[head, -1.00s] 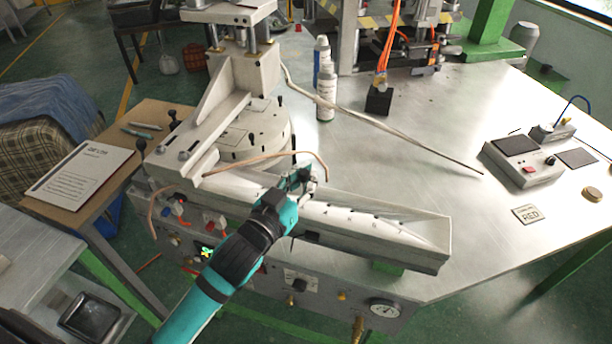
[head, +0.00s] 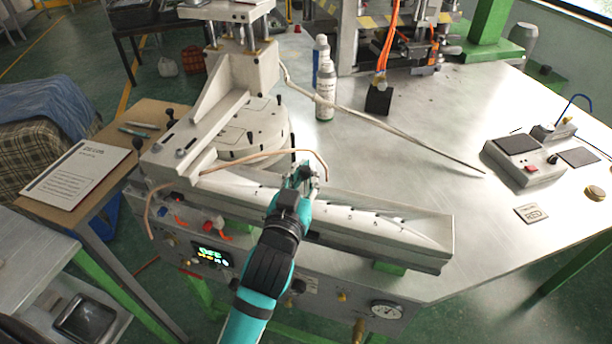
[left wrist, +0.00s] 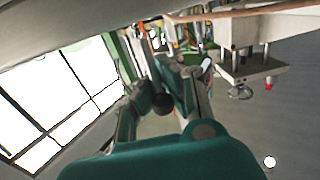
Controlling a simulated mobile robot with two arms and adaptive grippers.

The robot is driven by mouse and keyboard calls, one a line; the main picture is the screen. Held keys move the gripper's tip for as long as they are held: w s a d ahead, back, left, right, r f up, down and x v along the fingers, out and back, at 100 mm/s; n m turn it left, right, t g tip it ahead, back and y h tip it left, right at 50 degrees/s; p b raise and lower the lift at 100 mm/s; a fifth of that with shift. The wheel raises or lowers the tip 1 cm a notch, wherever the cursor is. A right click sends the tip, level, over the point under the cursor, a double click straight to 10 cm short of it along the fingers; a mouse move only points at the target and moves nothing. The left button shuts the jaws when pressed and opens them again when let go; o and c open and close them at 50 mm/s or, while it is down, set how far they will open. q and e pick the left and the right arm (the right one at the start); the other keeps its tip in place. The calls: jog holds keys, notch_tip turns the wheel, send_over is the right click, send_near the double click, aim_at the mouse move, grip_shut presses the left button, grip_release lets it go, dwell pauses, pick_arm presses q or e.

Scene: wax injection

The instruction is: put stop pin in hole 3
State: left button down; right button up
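The long pale metal trough (head: 432,232) lies along the front of the bench, with a row of small numbered holes; the digits 5 and 6 are legible right of my gripper. My left gripper (head: 302,176) is over the trough's middle, left of the 5, around where hole 3 lies. A dark upright stop pin (head: 293,156) rises at its fingertips, which appear closed on it. The pin's lower end and hole 3 are hidden by my gripper. In the left wrist view the fingers (left wrist: 160,88) have a dark round knob between them. My right gripper is not in view.
A thin copper tube (head: 250,160) arches just behind my left gripper. The round white turntable (head: 262,135) and press frame stand behind left. Spray bottles (head: 326,92) stand farther back. The bench right of the trough is mostly clear up to a small scale (head: 522,158).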

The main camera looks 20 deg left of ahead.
pick_arm(q)
jog(key=shift+n+y+b, duration=0.45)
jog(key=shift+n+y, duration=0.05)
jog(key=shift+y, duration=0.1)
